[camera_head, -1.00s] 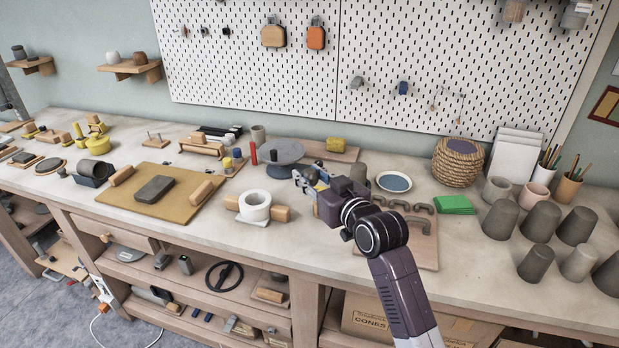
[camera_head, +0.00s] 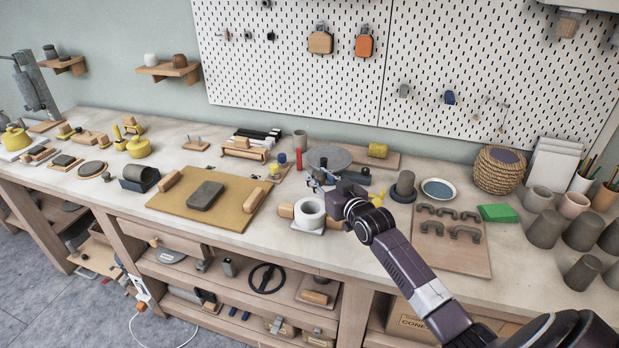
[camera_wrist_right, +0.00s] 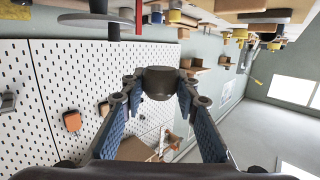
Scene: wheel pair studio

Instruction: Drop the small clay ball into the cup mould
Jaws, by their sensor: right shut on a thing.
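The white cup mould (camera_head: 309,222), a thick round block with a round opening on top, stands on a pale square board near the bench's front edge in the head view. My right gripper (camera_head: 317,184) is above and just behind the mould. In the right wrist view its blue-padded fingers (camera_wrist_right: 160,90) are shut on a small dark, rounded lump, taken to be the clay ball (camera_wrist_right: 160,78). The lump is barely visible in the head view, and the mould does not show clearly in the wrist view. My left gripper is out of view.
A mustard board (camera_head: 167,201) with a grey clay slab (camera_head: 205,195) lies left of the mould. Behind are a grey turntable (camera_head: 329,157) and a red cylinder (camera_head: 298,159). A board with dark handles (camera_head: 455,258) and several grey cups stand to the right.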

